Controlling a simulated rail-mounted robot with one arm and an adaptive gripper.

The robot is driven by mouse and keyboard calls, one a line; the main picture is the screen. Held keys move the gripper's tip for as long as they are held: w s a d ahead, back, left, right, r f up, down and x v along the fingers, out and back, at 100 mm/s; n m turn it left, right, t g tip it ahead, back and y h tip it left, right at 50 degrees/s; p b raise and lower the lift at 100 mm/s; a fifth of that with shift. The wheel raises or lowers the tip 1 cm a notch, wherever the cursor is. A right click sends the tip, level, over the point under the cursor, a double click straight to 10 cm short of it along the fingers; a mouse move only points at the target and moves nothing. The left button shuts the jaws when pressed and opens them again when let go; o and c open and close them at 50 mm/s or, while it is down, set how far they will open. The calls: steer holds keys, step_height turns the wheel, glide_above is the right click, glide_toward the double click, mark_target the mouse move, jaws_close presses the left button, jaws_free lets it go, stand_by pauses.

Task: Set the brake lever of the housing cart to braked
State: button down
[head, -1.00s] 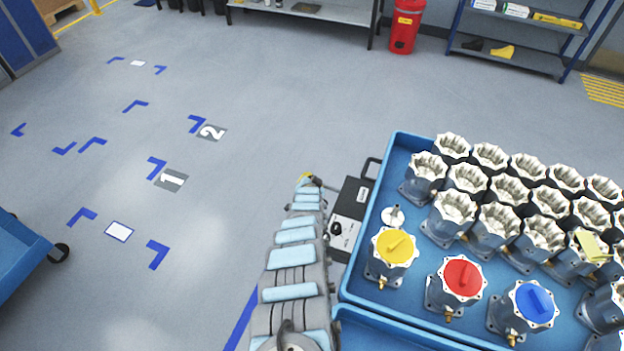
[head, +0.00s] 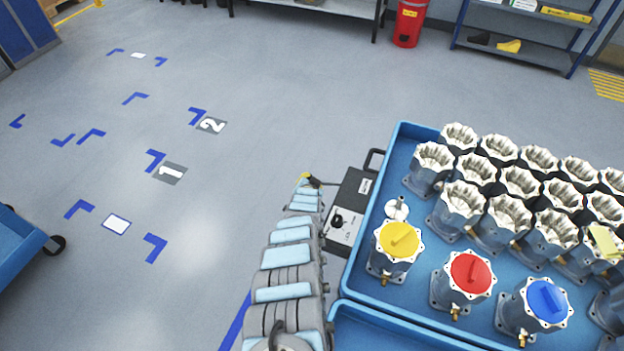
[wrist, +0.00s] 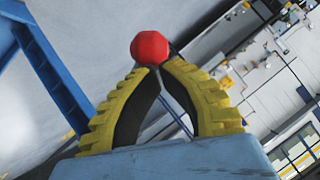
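The housing cart (head: 388,168) is blue and stands at the right in the head view, loaded with several metal housings (head: 462,205). My gripper (head: 306,178) is low by the cart's left side, small and partly hidden by my arm. In the wrist view its yellow ribbed fingers (wrist: 157,68) come together at the tips. A red knob (wrist: 150,47), which looks like the brake lever's end, is right at the fingertips. I cannot tell whether the fingers clasp it or only touch it. The lever's shaft and its position are hidden.
A black and grey box (head: 349,212) with a dial sits between my arm and the cart. Yellow (head: 398,238), red (head: 469,271) and blue (head: 546,299) lids cap the front housings. Open floor with blue marks lies left; another blue cart (head: 18,258) stands at the left edge.

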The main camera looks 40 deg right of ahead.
steer(key=shift+s+f, duration=0.1)
steer(key=shift+f, duration=0.3)
stand_by(0.4)
steer(key=s+a+r+p, duration=0.4)
steer(key=a+r+p, duration=0.3)
steer(key=r+p, duration=0.2)
steer(key=shift+a+r+p, duration=0.3)
steer(key=shift+r+p, duration=0.05)
steer(key=shift+p, duration=0.35)
stand_by(0.4)
stand_by(0.6)
